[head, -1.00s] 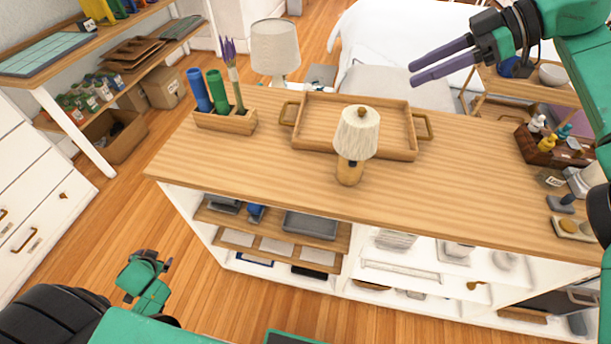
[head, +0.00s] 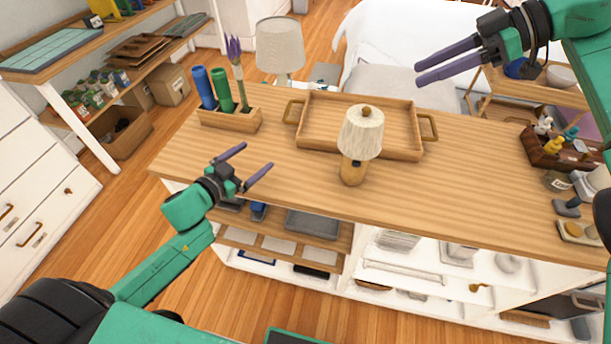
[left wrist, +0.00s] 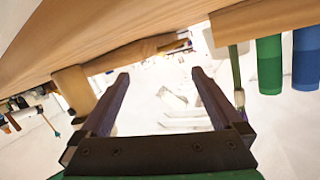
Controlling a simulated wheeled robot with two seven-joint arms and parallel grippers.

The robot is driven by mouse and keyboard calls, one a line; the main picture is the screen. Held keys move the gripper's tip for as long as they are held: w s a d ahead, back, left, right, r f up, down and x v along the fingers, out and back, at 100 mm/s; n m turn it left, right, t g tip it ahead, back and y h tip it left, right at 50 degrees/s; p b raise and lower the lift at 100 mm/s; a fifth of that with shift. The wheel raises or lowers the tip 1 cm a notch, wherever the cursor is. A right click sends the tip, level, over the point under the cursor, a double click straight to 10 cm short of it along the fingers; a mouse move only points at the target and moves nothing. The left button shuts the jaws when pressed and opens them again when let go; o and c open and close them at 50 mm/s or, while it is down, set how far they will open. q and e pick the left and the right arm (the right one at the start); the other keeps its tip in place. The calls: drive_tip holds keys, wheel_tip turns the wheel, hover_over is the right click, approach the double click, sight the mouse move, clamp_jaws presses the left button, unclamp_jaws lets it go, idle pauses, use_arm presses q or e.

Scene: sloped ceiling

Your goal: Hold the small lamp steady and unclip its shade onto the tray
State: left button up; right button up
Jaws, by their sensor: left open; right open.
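The small lamp (head: 355,170) stands upright on the wooden counter, with a cream pleated shade (head: 362,132) on its wooden base. The wooden tray (head: 390,151) with two handles lies just behind the lamp, and the shade overlaps its front edge in the head view. The tray looks empty. My left gripper (head: 251,163) is open and empty at the counter's front edge, left of the lamp and apart from it. Its open fingers (left wrist: 159,78) also show in the left wrist view. My right gripper (head: 418,75) is open and empty, raised above the back right of the tray.
A box of small bottles (head: 553,155) sits at the right. The counter around the small lamp is clear.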

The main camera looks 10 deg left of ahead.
sight(358, 150)
use_arm(q)
drive_tip(key=s+d+r+m+g+h, duration=0.1)
drive_tip(key=s+d+r+h, duration=0.2)
drive_tip(key=d, duration=0.5)
drive_tip(key=s+d+r+m+h, duration=0.15)
drive_tip(key=d+h, duration=0.25)
drive_tip(key=d, duration=0.5)
drive_tip(key=shift+n, duration=0.35)
drive_tip(key=x, duration=0.9)
drive_tip(key=f+x, duration=0.1)
drive_tip(key=x, duration=0.3)
drive_tip(key=shift+w+d, duration=0.2)
